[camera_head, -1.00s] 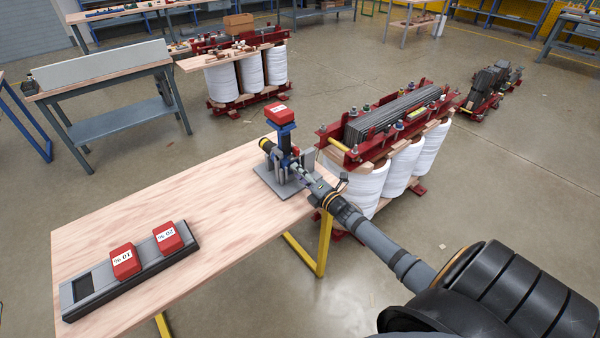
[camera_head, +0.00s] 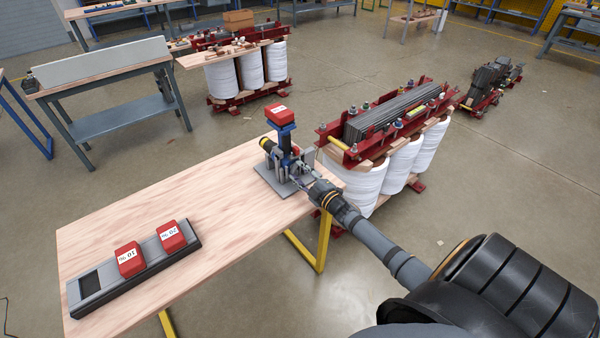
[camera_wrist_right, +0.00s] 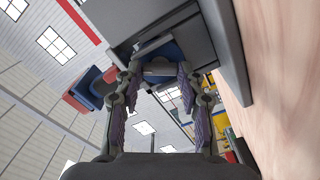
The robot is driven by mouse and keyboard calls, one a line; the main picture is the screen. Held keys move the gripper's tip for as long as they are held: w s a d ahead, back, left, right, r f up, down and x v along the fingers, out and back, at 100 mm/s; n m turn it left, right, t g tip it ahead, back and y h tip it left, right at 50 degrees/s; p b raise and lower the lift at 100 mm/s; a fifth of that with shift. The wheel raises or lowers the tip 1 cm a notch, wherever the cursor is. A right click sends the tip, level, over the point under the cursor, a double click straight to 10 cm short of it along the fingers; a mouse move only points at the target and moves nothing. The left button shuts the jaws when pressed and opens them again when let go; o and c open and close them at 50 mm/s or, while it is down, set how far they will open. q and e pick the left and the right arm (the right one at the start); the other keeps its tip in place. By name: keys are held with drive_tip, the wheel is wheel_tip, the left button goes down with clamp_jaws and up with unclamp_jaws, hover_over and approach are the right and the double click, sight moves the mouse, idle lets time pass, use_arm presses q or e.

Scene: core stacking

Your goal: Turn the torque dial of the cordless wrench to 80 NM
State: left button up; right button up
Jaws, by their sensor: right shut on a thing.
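The cordless wrench (camera_head: 284,133) has a blue body and a red battery on top. It stands in a grey holder (camera_head: 272,186) at the far right corner of the wooden table. My right gripper (camera_head: 296,167) reaches it from the lower right. In the right wrist view, the fingers (camera_wrist_right: 159,76) are closed around the grey, rounded end of the wrench, the torque dial (camera_wrist_right: 157,70), with blue housing behind it. The dial's numbers cannot be read. My left gripper is not in view.
A grey tray (camera_head: 90,283) with two red battery blocks, marked 10 and 20, lies at the table's near left. The middle of the wooden table (camera_head: 200,200) is clear. A red-framed transformer core with white coils (camera_head: 365,185) stands close beside the table and my right arm.

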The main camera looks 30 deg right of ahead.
drive_tip(key=shift+m, duration=0.7)
drive_tip(key=o, duration=1.2)
drive_tip(key=shift+c, duration=0.2)
drive_tip(key=s+d, duration=0.1)
drive_tip(key=s, duration=1.1)
